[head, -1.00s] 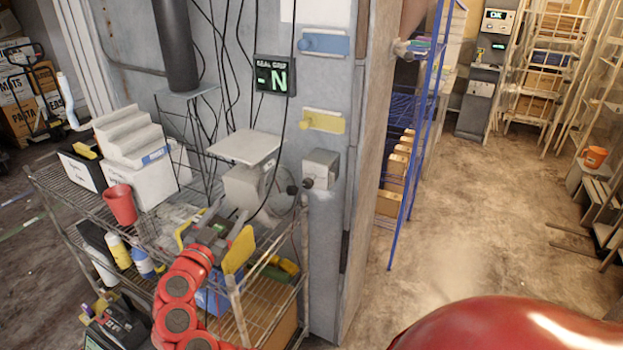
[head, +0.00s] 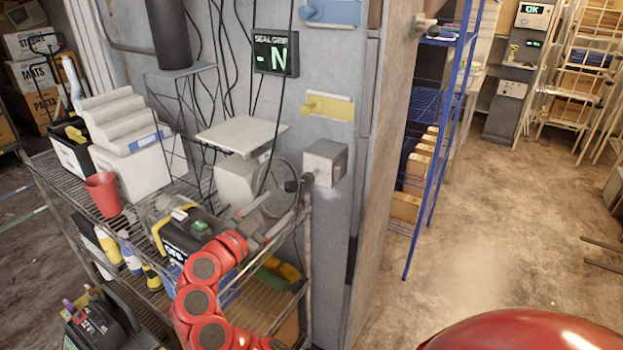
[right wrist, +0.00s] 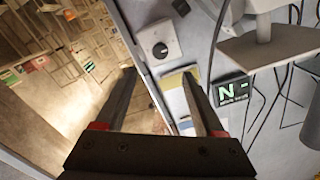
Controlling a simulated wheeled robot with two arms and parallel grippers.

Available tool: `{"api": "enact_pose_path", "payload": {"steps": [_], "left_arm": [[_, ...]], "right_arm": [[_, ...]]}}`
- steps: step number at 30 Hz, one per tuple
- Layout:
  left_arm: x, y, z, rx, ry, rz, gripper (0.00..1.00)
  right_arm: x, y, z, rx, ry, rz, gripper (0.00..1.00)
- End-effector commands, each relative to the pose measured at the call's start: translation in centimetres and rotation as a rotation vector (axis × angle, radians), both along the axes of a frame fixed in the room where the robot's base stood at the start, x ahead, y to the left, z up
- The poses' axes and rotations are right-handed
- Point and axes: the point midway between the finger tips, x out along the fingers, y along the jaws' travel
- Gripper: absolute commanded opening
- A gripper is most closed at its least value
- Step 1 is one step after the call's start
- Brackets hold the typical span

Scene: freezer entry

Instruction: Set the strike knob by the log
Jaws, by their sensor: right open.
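A grey box with a black knob (head: 308,178) is on the grey post beside the doorway. In the right wrist view the round dark knob (right wrist: 160,50) has a light pointer mark. My right gripper (head: 272,208) is just left of and below the box in the head view, partly blended with the clutter behind it. In the right wrist view my right gripper (right wrist: 159,74) has its fingers wide apart, with nothing between them; the knob lies beyond the tips. My left gripper is out of view. I cannot make out a log.
A display (head: 275,53) reading N hangs above. A yellow latch plate (head: 328,107) and blue latch plate (head: 329,12) are on the post. A wire shelf (head: 55,185) with boxes and a red cup (head: 103,194) stands left. The floor right of the post is open.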

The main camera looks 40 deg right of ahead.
Motion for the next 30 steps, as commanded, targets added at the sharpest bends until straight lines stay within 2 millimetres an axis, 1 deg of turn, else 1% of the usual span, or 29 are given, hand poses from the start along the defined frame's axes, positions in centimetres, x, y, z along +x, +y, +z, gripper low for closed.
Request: {"api": "enact_pose_path", "payload": {"steps": [1,9,12,16,18,22,25,30], "left_arm": [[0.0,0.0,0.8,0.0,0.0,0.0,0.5],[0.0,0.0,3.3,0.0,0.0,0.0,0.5],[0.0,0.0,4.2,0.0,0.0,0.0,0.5],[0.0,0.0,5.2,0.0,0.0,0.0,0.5],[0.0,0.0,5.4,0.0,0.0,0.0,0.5],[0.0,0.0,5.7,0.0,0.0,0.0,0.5],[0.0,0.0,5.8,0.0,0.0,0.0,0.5],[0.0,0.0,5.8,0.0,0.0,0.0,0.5]], "right_arm": [[0.3,-1.1,0.5,-0.001,0.002,-0.004,0.71],[2.7,-7.1,0.6,0.0,0.004,-0.006,0.71],[3.6,-9.3,0.6,0.001,0.003,-0.007,0.71],[4.7,-11.7,0.5,0.002,0.002,-0.003,0.71],[5.1,-12.5,0.3,0.002,0.003,-0.003,0.71],[5.7,-13.6,0.2,0.0,0.001,0.0,0.71],[5.8,-14.1,0.1,0.0,0.002,0.0,0.71],[5.9,-14.2,0.0,0.0,0.001,0.0,0.71]]}}
